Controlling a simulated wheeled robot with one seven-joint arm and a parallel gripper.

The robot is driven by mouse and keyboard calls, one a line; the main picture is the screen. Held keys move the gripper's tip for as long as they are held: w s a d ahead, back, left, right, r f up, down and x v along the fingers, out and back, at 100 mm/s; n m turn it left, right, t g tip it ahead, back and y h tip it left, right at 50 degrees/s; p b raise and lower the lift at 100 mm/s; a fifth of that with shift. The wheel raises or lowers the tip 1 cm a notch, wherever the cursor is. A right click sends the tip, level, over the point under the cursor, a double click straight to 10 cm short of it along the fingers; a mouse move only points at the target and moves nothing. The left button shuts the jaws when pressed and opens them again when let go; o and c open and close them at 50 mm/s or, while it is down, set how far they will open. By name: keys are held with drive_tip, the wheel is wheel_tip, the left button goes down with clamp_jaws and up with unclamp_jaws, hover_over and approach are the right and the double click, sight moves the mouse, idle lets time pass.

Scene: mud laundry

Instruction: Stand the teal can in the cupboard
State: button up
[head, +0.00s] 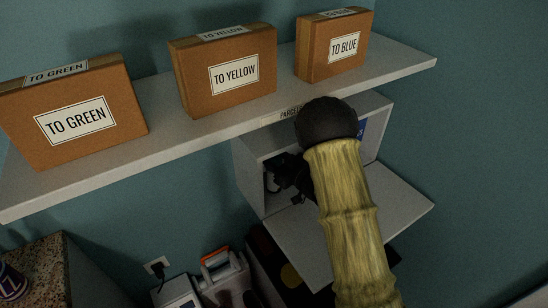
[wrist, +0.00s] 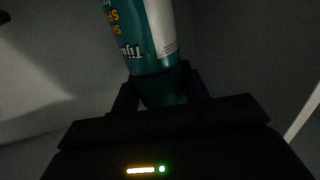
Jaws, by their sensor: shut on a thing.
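The teal can (wrist: 145,40) has a white label panel and yellow lettering. In the wrist view its near end sits between the two fingers of my gripper (wrist: 162,88), which is shut on it. Its far end runs out of the top of the picture. The cupboard (head: 248,178) is a light grey box under the shelf, with its flap door (head: 400,208) folded down. In the head view my gripper (head: 280,178) is dark and at the cupboard's opening. My arm covers much of the opening, and I cannot make out the can there.
Above the cupboard is a shelf (head: 150,150) with boxes marked TO GREEN (head: 75,118), TO YELLOW (head: 228,75) and TO BLUE (head: 340,47). A blue item (head: 362,130) shows at the cupboard's right side. An orange-handled appliance (head: 222,270) stands below. A speckled counter (head: 35,262) is at the lower left.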

drive_tip(key=shift+f, duration=0.1)
drive_tip(key=o, duration=1.4)
drive_tip(key=shift+s+d, duration=0.1)
drive_tip(key=b+v, duration=0.2)
drive_tip(key=v, duration=0.9)
drive_tip(key=shift+s+d, duration=0.2)
drive_tip(key=shift+s, duration=0.15)
drive_tip(key=shift+w, duration=0.1)
